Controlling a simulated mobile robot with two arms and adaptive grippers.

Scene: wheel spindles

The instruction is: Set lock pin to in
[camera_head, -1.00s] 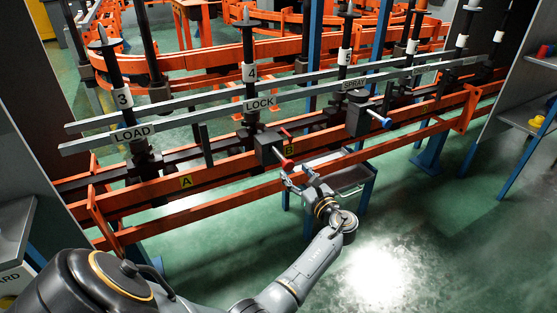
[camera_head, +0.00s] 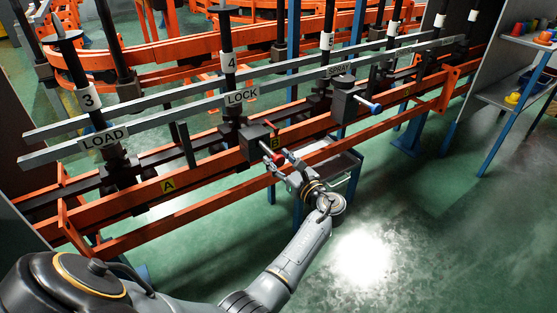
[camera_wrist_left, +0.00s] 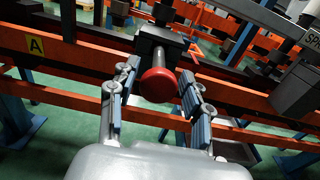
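The lock pin's red knob (camera_head: 278,158) sticks out of a dark box (camera_head: 255,141) on the orange rail under the LOCK sign (camera_head: 242,96). In the left wrist view the red knob (camera_wrist_left: 158,86) is in the middle, with its dark box (camera_wrist_left: 160,45) behind it. My left gripper (camera_head: 284,169) is at the knob. In the left wrist view its two fingers (camera_wrist_left: 160,78) are spread apart, one on each side of the knob, with visible gaps. Contact with the knob does not show. My right gripper is not in view.
A similar box with a blue knob (camera_head: 375,108) sits to the right by the SPRAY sign (camera_head: 340,71). Orange rails (camera_head: 190,178) and a grey bar run across. A small tray (camera_head: 345,165) stands below the knob. Green floor (camera_head: 430,230) is clear at right.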

